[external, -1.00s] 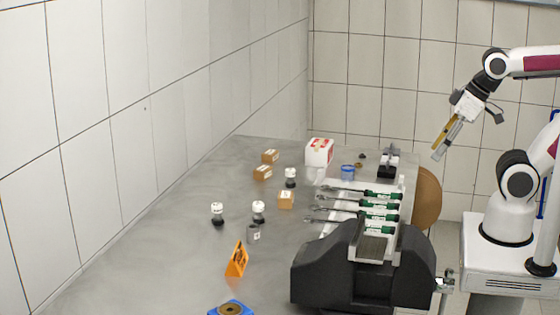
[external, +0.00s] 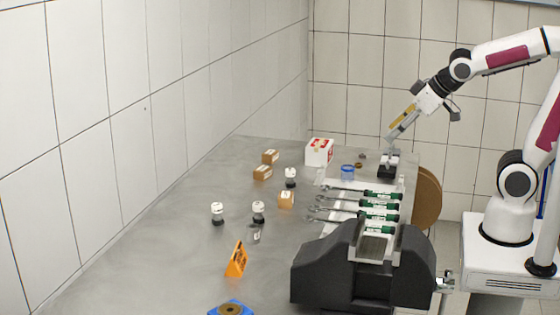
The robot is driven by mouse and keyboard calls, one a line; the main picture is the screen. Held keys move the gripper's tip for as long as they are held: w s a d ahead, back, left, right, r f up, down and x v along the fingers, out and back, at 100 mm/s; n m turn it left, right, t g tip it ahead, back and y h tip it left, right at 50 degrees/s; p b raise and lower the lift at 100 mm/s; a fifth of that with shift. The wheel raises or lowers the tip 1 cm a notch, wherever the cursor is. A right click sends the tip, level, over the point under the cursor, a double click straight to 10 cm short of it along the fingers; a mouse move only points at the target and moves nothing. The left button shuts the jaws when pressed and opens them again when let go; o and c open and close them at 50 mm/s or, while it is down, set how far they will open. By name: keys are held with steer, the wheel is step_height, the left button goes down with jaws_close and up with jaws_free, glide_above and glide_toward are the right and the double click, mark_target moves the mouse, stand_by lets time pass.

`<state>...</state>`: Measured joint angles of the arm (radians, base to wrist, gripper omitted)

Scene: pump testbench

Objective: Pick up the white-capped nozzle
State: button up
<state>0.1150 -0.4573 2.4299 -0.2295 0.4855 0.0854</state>
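Three small dark pieces with white caps stand upright on the grey table: one at the left (external: 217,213), one to its right (external: 258,212) and one farther back (external: 290,177). I cannot tell which is the nozzle meant. A black block (external: 387,171) with small light and dark pieces on top stands at the back right. My gripper (external: 391,145) points down and left, just above this block, far to the right of the white-capped pieces. Its fingertips are small and overlap the block's top in the picture, so contact and opening are unclear.
A black machine (external: 325,270) stands in front. A white-red box (external: 319,151), blue ring (external: 347,171), cardboard boxes (external: 262,172) and an orange sign (external: 236,260) are around. The left table area is clear.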

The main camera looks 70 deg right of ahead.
steer(key=w+d+f+n+t, duration=0.1)
steer(key=w+d+t, duration=0.15)
steer(key=w, duration=0.55)
steer(key=w+d+f+t, duration=0.1)
steer(key=w+d+f, duration=0.1)
steer(key=w+d, duration=0.35)
steer(key=w+a+f+n+y, duration=0.1)
steer(key=w+f+n+y, duration=0.1)
steer(key=w+f, duration=0.45)
steer(key=t+y, duration=0.2)
steer(key=y, duration=0.1)
glide_toward(290, 178)
steer(key=shift+w+d+r+n+g, duration=0.2)
steer(key=shift+w+d+r, duration=0.25)
steer(key=shift+w+r, duration=0.15)
steer(key=shift+w+d+r+n+g, duration=0.1)
steer(key=shift+w+d+r+n, duration=0.1)
steer(key=shift+w+d+r, duration=0.35)
steer(key=shift+w+a+f+y, duration=0.1)
steer(key=shift+a+f+y, duration=0.25)
steer(key=shift+f+y, duration=0.4)
steer(key=shift+x, duration=1.3)
steer(key=shift+w, duration=0.1)
